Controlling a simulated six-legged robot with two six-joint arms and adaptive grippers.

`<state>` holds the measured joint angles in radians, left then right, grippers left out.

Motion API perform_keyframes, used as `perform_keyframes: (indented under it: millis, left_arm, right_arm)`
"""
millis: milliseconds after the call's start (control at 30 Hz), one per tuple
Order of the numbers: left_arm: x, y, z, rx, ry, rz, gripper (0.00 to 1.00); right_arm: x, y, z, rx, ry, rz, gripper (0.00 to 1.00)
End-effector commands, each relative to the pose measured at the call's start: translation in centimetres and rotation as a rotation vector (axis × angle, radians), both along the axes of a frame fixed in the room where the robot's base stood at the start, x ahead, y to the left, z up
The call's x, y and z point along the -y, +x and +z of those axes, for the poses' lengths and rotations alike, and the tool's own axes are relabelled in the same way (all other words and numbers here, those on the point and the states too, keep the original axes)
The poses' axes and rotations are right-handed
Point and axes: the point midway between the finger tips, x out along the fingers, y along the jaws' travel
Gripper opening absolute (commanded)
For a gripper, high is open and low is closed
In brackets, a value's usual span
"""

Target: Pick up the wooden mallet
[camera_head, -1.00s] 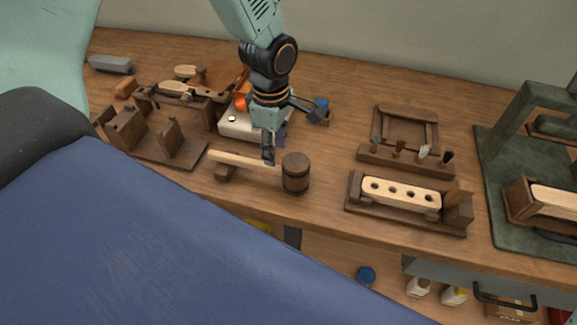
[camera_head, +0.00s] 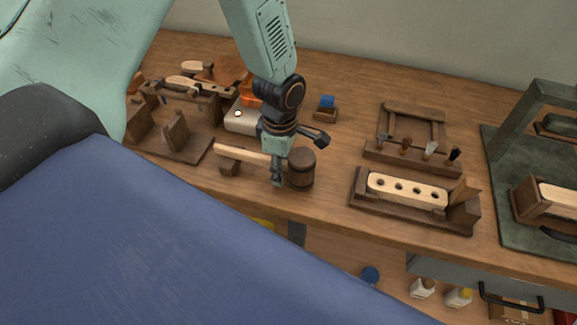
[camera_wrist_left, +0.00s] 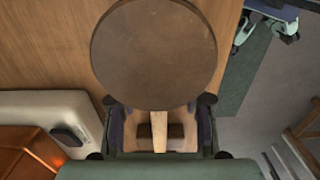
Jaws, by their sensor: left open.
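The wooden mallet has a dark barrel-shaped head (camera_head: 301,168) and a pale handle (camera_head: 238,151) that rests on a small dark wooden block (camera_head: 230,167). My left gripper (camera_head: 277,180) is at the handle, right beside the left side of the head. In the left wrist view the round head (camera_wrist_left: 154,52) fills the top centre. The pale handle (camera_wrist_left: 159,130) runs between the open fingers of my left gripper (camera_wrist_left: 160,128), with a gap on each side. The head hides part of the fingers. My right gripper is not in view.
A pale box with an orange top (camera_head: 243,121) stands behind the handle. A block with several holes (camera_head: 407,190) sits in a wooden holder to the right. A green press (camera_head: 515,185) stands far right. Bare bench lies between the mallet and the holed block.

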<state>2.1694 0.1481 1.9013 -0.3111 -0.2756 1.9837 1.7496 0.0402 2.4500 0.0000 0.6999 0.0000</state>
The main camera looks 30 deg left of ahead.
Motion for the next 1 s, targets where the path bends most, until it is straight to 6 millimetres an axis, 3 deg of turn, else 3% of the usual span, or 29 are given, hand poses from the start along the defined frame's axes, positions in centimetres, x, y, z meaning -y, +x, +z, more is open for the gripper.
perform_keyframes:
  millis: [167, 667, 1000]
  left_arm:
    - [0.0, 0.02, 0.05, 0.001, 0.0, 0.0, 0.42]
    - [-0.01, -0.02, 0.06, 0.0, 0.0, 0.0, 0.0]
    - [0.0, -0.03, 0.03, 0.0, 0.0, 0.0, 0.0]
  right_arm:
    - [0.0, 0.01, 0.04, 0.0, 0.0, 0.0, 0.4]
    - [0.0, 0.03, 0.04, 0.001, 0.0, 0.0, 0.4]
    - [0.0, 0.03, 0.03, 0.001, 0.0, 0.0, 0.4]
